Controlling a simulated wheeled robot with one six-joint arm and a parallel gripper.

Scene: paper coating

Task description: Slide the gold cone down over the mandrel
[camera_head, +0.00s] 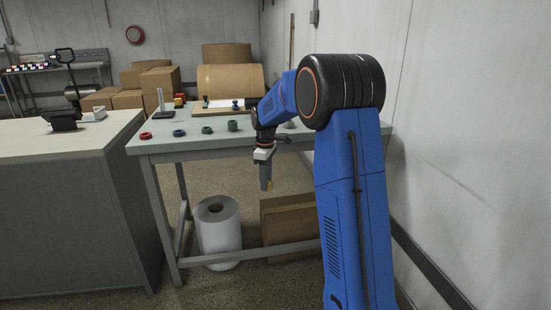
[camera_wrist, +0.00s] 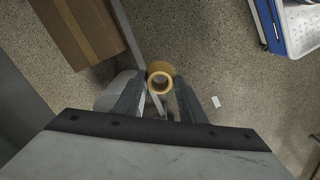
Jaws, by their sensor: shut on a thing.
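My gripper (camera_head: 266,183) points down in front of the table's front edge, below the tabletop level and over the floor. It is shut on the gold cone (camera_wrist: 160,69), which shows in the wrist view as a gold ring with an open bore between the two fingertips.
The pale green table (camera_head: 170,146) carries red (camera_head: 146,135), blue (camera_head: 179,133) and green (camera_head: 232,126) rings along its front. A white roll (camera_head: 217,235) and a flat carton (camera_head: 285,225) stand beneath. A grey counter (camera_head: 60,200) is at left, a wall at right.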

